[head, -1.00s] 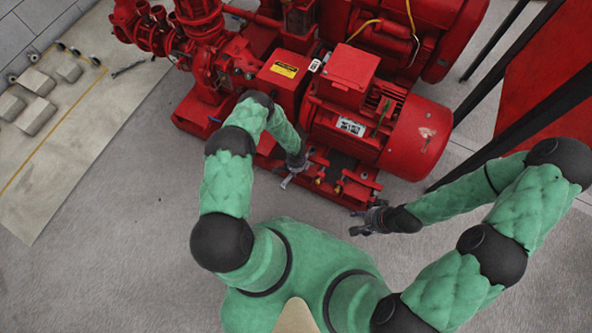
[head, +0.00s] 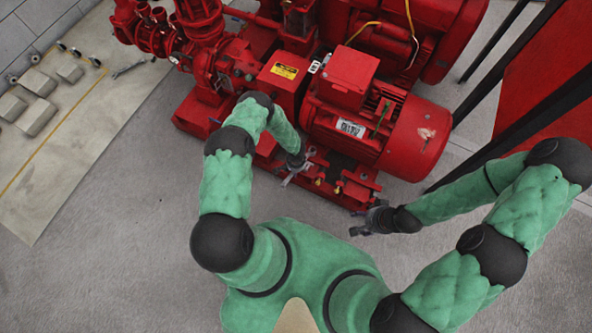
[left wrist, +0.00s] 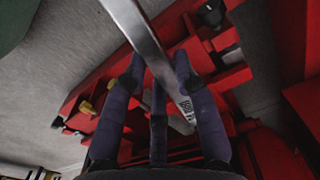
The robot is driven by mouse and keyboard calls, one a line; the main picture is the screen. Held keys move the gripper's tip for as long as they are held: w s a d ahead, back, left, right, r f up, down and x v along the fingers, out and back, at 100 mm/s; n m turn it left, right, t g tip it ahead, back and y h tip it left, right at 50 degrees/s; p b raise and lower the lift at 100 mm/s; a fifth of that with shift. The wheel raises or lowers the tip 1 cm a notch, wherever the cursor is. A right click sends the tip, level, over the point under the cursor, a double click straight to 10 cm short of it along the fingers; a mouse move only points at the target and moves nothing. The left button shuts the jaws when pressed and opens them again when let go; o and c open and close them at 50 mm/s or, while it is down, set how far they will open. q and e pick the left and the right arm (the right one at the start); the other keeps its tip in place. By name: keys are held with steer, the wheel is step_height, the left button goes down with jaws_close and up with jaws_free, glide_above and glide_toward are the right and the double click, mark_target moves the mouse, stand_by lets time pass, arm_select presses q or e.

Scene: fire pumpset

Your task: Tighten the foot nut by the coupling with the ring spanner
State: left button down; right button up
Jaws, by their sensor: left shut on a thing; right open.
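My left gripper (head: 296,168) is low at the front edge of the red pumpset base. It is shut on the silver ring spanner (head: 288,180). In the left wrist view the spanner's flat shaft (left wrist: 150,50) runs between the fingers (left wrist: 158,75), from the top edge down towards the red base. The spanner's far end is partly hidden by the fingers. I cannot make out the foot nut, nor whether the ring is around it. The red coupling guard (head: 283,72) with a yellow label is beyond my left forearm. My right gripper (head: 367,222) is open and empty over the floor.
The red motor (head: 375,130) stands right of the guard. Yellow-capped parts (left wrist: 85,107) sit on the base rail. A pale mat (head: 75,130) at the left holds blocks and a spanner-like tool (head: 128,68). Dark posts stand at the right. The front floor is clear.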

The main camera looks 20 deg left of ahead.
arm_select(q)
steer(key=shift+f+b, duration=0.6)
steer(key=shift+f, duration=0.65)
steer(key=shift+a, duration=0.15)
steer(key=shift+w+a+m, duration=0.4)
steer(key=shift+a+m, duration=0.4)
steer(key=shift+a, duration=0.05)
steer(key=shift+w+a+m, duration=0.35)
steer(key=shift+a+m, duration=0.45)
steer(key=shift+a, duration=0.1)
steer(key=shift+w+a+m, duration=0.4)
steer(key=shift+a+m, duration=0.4)
steer(key=shift+a, duration=0.05)
steer(key=shift+s+d+n+p, duration=0.3)
steer(key=shift+d+p, duration=0.1)
steer(key=shift+r+p, duration=2)
steer(key=shift+r, duration=0.55)
